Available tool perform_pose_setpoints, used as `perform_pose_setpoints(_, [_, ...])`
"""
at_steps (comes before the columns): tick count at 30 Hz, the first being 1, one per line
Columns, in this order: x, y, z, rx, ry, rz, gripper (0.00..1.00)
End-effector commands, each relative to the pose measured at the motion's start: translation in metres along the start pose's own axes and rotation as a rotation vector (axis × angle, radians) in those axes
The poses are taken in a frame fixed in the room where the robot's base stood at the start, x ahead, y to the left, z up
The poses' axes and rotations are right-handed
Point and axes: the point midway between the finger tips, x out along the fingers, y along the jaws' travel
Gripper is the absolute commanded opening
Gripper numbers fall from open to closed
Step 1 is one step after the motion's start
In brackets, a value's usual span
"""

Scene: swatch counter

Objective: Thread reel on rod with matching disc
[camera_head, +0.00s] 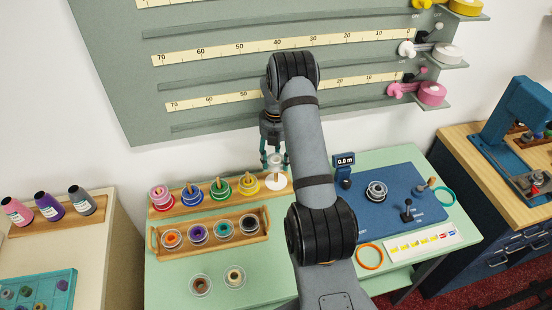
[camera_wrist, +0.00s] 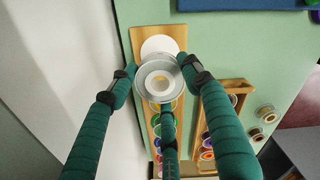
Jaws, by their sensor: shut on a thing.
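My gripper (camera_wrist: 163,88) is shut on a white reel (camera_wrist: 160,84) with a clear flange and a round centre hole. In the head view, my gripper (camera_head: 273,160) holds it low over the right end of the wooden rod rack (camera_head: 206,191). A white disc (camera_head: 277,182) lies at that end; it also shows in the wrist view (camera_wrist: 160,45), just beyond the reel and partly covered by it. I cannot make out the rod at the white disc. Pink (camera_head: 161,197), blue (camera_head: 191,193), green (camera_head: 220,187) and yellow (camera_head: 248,183) reels sit around rods on the rack.
A wooden tray (camera_head: 264,237) of several reels stands in front of the rack. Two loose reels (camera_head: 201,285) (camera_head: 235,277) lie nearer. The wall panel (camera_head: 110,60) rises behind.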

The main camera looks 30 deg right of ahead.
Motion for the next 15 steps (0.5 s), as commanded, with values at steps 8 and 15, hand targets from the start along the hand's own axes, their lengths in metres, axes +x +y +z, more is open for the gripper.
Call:
perform_pose_setpoints(8, [0.011,0.000,0.000,0.000,0.000,0.000,0.24])
perform_pose_setpoints(15, [0.018,0.000,0.000,0.000,-0.001,0.001,0.24])
